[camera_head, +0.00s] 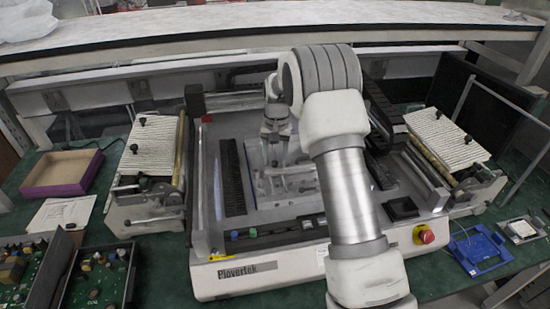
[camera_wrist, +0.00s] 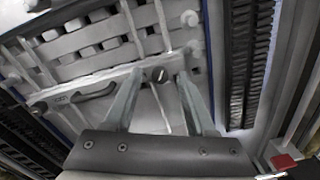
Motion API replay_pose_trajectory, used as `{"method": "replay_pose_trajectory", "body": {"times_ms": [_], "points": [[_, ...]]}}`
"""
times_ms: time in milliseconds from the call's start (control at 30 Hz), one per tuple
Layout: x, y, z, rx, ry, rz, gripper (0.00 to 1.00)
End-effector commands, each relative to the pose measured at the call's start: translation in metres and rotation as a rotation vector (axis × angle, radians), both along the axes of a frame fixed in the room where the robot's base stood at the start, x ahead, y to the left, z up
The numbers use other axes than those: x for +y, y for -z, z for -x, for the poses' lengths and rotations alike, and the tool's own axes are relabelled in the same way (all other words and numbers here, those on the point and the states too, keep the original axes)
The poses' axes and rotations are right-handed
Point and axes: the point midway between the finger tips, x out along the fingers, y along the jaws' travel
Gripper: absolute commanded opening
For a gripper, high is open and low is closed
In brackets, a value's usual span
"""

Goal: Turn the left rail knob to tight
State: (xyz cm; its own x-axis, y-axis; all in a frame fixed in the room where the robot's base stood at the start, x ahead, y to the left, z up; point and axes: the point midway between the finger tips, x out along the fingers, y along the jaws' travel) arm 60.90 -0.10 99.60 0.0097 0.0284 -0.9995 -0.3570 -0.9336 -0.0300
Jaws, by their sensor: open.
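In the head view my gripper (camera_head: 275,152) points down over the clear-and-metal fixture (camera_head: 290,185) inside the white machine. The knob is too small to make out there. The pictures do not show for sure whether this is the left rail knob or how tight it is.
The white machine (camera_head: 262,280) has a red stop button (camera_head: 426,235) at its front right. A dark ribbed strip (camera_head: 232,178) lies left of the fixture. Feeder units stand left (camera_head: 150,160) and right (camera_head: 445,140). A long shelf (camera_head: 200,32) spans the back.

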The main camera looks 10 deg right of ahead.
Motion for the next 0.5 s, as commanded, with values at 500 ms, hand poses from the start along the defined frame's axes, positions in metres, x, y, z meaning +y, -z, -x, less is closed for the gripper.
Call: {"method": "replay_pose_trajectory", "body": {"times_ms": [500], "points": [[-0.002,-0.068,-0.001,-0.007,0.0,0.001,0.56]]}}
